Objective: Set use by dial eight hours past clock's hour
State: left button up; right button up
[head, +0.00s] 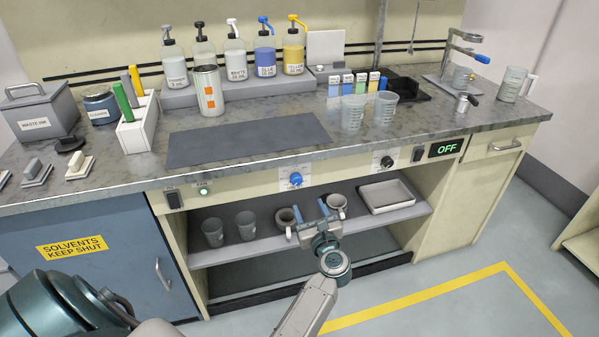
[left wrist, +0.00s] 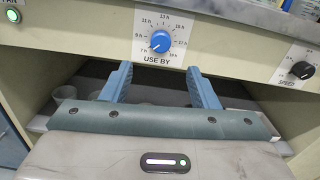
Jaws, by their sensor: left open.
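The USE BY dial is a blue round knob (head: 296,179) on a white plate on the bench's front panel. In the left wrist view the knob (left wrist: 160,41) sits at upper centre, ringed by hour marks from 7 h at lower left over 13 h at the top. A pale mark shows on the knob, but its exact reading is too small to tell. My left gripper (head: 307,221) is open and empty, in front of the shelf and below the dial. Its blue fingers (left wrist: 159,72) stand apart, not touching the knob. No clock shows. My right gripper is out of view.
A black SPEED knob (head: 387,162) is to the right of the dial, and a green-lit FAN button (head: 204,191) to the left. Cups and a white tray (head: 387,196) stand on the shelf (head: 270,246) below. The bench's front edge overhangs the panel.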

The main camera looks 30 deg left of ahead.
aim_at(298, 182)
pick_arm(q)
jog(key=p+x, duration=0.1)
jog(key=x, duration=0.9)
jog(key=shift+w+a+f+p, duration=0.2)
jog(key=shift+w+f+p, duration=0.05)
jog(key=shift+w+p, duration=0.15)
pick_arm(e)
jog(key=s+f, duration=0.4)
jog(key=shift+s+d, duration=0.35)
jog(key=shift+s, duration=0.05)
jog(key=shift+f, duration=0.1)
pick_arm(q)
jog(key=c, duration=1)
